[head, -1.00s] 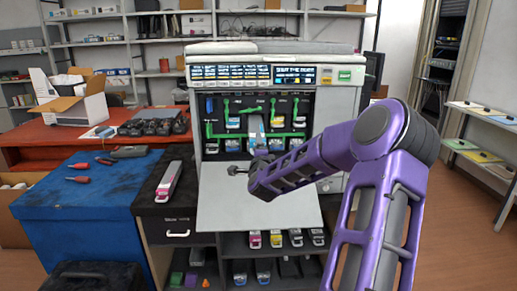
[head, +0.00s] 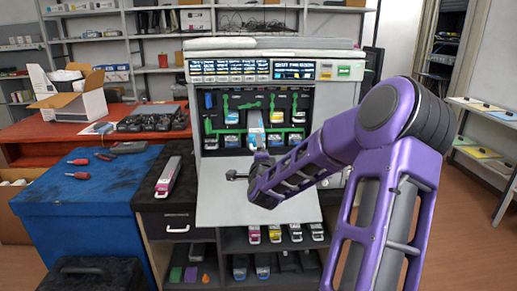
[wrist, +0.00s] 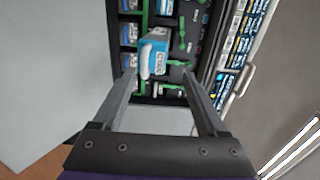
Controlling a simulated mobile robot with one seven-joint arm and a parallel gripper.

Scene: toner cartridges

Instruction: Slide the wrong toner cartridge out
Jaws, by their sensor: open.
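The printer (head: 345,110) stands open, with a dark bay panel (head: 228,103) of several cartridge slots and green levers. One cartridge with a blue and white label (head: 255,122) sticks out of the middle of the bay, past its neighbours. In the wrist view this cartridge (wrist: 155,48) points towards me, with a pale handle on its near end. My gripper (wrist: 159,78) is open, its two fingers apart on either side of the cartridge's near end. I cannot tell whether either finger touches it. In the head view my arm hides part of the lower bay.
The printer's pale front door (head: 215,205) is folded down below the bay. A loose grey and pink cartridge (head: 168,178) lies on the black cabinet at left. Several cartridges stand on shelves below the door. A blue bench (head: 85,215) with red-handled tools is further left.

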